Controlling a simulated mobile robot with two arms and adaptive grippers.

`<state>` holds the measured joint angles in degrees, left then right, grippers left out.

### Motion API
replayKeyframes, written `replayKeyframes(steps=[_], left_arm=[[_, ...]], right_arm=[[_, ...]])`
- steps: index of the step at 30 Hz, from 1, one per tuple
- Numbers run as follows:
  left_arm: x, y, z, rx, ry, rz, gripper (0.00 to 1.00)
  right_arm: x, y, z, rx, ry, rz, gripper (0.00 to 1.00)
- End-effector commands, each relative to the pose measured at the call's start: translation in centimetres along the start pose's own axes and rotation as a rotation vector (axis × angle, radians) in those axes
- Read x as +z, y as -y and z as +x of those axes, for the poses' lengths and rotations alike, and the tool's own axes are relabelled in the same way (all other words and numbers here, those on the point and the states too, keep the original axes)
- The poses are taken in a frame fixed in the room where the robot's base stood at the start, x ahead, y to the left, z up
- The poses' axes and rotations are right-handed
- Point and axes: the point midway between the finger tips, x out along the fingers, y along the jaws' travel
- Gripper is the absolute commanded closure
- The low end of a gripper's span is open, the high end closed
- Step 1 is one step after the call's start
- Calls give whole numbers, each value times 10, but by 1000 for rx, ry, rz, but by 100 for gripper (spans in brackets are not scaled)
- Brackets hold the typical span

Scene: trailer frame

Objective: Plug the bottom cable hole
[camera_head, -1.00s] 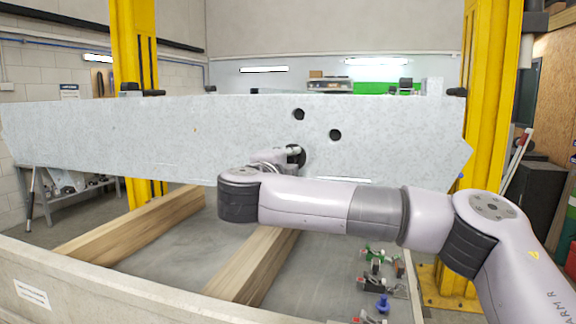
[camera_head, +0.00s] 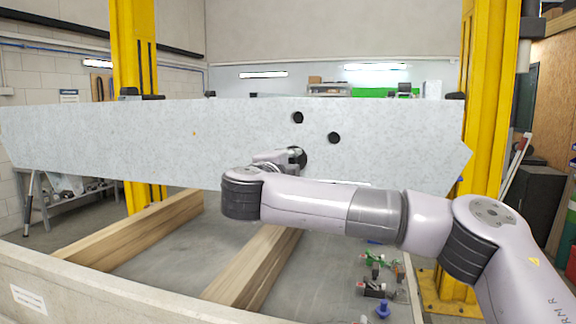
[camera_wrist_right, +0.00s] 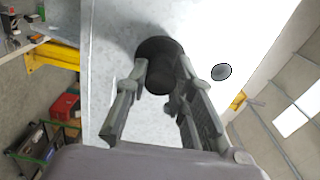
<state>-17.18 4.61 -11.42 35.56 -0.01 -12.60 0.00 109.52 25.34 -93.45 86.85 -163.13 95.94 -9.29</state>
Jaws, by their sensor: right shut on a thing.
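The galvanised panel (camera_head: 130,140) has two dark round holes higher up, an upper one (camera_head: 297,117) and a middle one (camera_head: 334,138). At the lowest hole position, a dark round shape (camera_head: 301,157) shows beside my right gripper (camera_head: 284,157), which partly covers it. In the right wrist view, my right gripper (camera_wrist_right: 160,95) is shut on a black plug (camera_wrist_right: 162,78), with a finger on each side. The plug's wide dark end (camera_wrist_right: 158,48) is at the panel face (camera_wrist_right: 115,75); how far it is in the hole cannot be told. My left gripper is out of view.
Yellow posts (camera_head: 490,110) stand behind the panel. Wooden beams (camera_head: 255,265) lie below it. Small coloured parts (camera_head: 376,285) sit on a surface at lower right. A pale ledge (camera_head: 110,290) runs along the front left. The floor between the beams is clear.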

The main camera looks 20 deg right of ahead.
Motion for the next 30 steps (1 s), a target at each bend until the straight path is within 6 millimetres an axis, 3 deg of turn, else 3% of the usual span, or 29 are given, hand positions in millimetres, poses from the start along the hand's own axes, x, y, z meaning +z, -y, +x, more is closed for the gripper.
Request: replayKeyframes(steps=[23,24,30], left_arm=[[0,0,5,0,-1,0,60],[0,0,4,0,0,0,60],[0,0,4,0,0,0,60]], right_arm=[[-1,2,24,-4,-1,3,100],[-1,2,25,-5,0,3,77],[0,1,24,-3,0,2,64]])
